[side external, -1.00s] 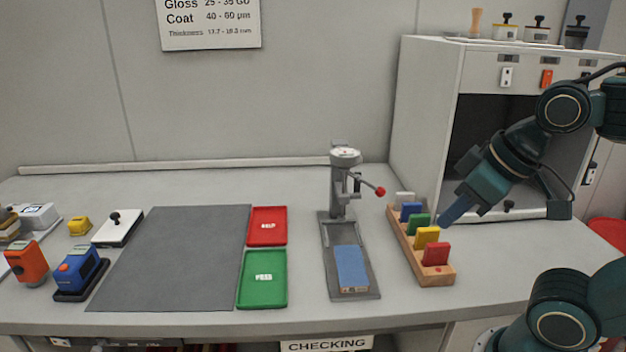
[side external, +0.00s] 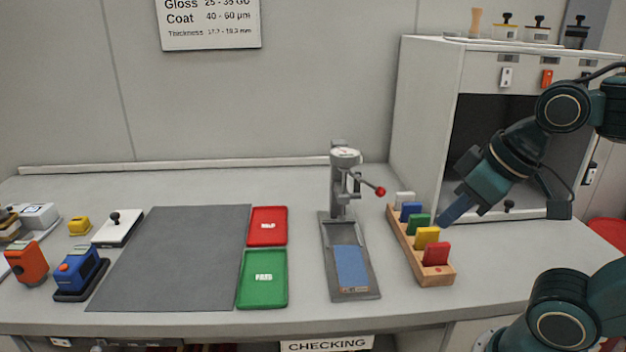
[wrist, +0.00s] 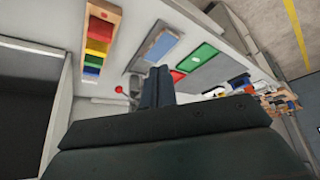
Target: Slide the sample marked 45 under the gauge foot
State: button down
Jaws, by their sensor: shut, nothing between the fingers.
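The blue sample (side external: 351,268) lies flat on the near end of the gauge's grey base plate (side external: 371,291), in front of the gauge foot and apart from it. A small label shows at its near edge, too small to read. The gauge (side external: 340,185) stands at the back of the plate, with a dial on top and a red-knobbed lever at right. The sample also shows in the wrist view (wrist: 161,46). My gripper (side external: 444,221) is shut and empty, raised above the colour rack, right of the gauge and not touching the sample.
A wooden rack (side external: 437,279) with several coloured tabs stands right of the gauge. A red tray (side external: 267,212) and a green tray (side external: 263,304) lie left of it, beside a dark grey mat (side external: 175,260). An open cabinet (side external: 425,110) stands behind right.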

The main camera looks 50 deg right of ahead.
jog(key=shift+w, duration=0.1)
dwell(0.3)
jog(key=n+g+y, duration=0.3)
jog(key=n+g, duration=0.5)
jog(key=n, duration=1.9)
send_over(351, 273)
jog(key=s+a, duration=0.4)
notch_tip(351, 273, down, 10)
jog(key=shift+d+r, duration=0.15)
jog(key=shift+d, duration=0.05)
jog(key=x, duration=1)
jog(key=shift+d, duration=0.1)
jog(key=shift+w+d, duration=1.4)
jog(key=shift+d, duration=0.05)
